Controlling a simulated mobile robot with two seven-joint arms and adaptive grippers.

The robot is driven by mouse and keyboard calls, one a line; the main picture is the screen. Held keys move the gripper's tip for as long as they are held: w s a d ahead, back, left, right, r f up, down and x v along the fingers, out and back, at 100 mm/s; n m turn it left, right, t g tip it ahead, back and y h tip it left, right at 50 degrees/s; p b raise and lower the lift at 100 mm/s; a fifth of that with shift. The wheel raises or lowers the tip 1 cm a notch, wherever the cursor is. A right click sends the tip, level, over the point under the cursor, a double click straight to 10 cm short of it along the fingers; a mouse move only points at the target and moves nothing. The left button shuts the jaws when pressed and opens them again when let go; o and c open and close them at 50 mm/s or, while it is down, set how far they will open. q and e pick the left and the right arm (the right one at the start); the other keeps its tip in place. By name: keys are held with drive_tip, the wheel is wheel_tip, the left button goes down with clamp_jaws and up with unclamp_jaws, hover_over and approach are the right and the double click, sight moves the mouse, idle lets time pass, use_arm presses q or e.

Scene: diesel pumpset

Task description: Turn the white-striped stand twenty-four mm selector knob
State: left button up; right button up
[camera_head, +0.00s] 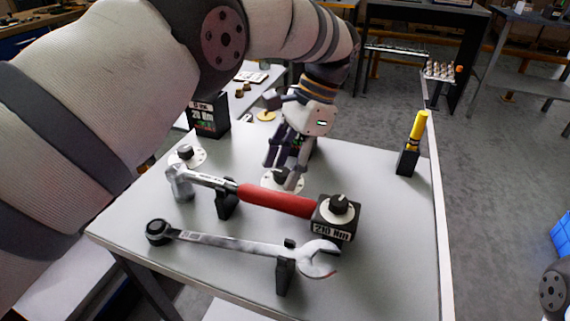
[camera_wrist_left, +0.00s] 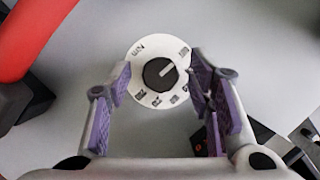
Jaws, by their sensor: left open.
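A round white dial (camera_wrist_left: 134,60) with a black selector knob (camera_wrist_left: 158,74) at its centre shows in the left wrist view. The knob carries a pale pointer line aimed to the upper right, and dark marks ring the dial. In the head view this dial (camera_head: 271,183) lies on the table, partly hidden by my left gripper (camera_head: 281,176). The gripper points down over it, open, with its purple-padded fingers on either side of the knob. In the wrist view the left gripper (camera_wrist_left: 160,72) shows clear gaps to the knob. I cannot tell fingertip height. My right gripper is not in view.
A red-handled torque wrench (camera_head: 277,200) lies close in front of the dial. A 210 Nm box (camera_head: 335,218) with a knob, an open-end wrench (camera_head: 235,243) and another white dial (camera_head: 197,160) are nearby. A yellow-handled tool (camera_head: 418,127) stands at right; the table's right front is clear.

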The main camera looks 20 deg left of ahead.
sight(285, 171)
use_arm(q)
wheel_tip(285, 171, up, 10)
idle(0.3)
idle(0.3)
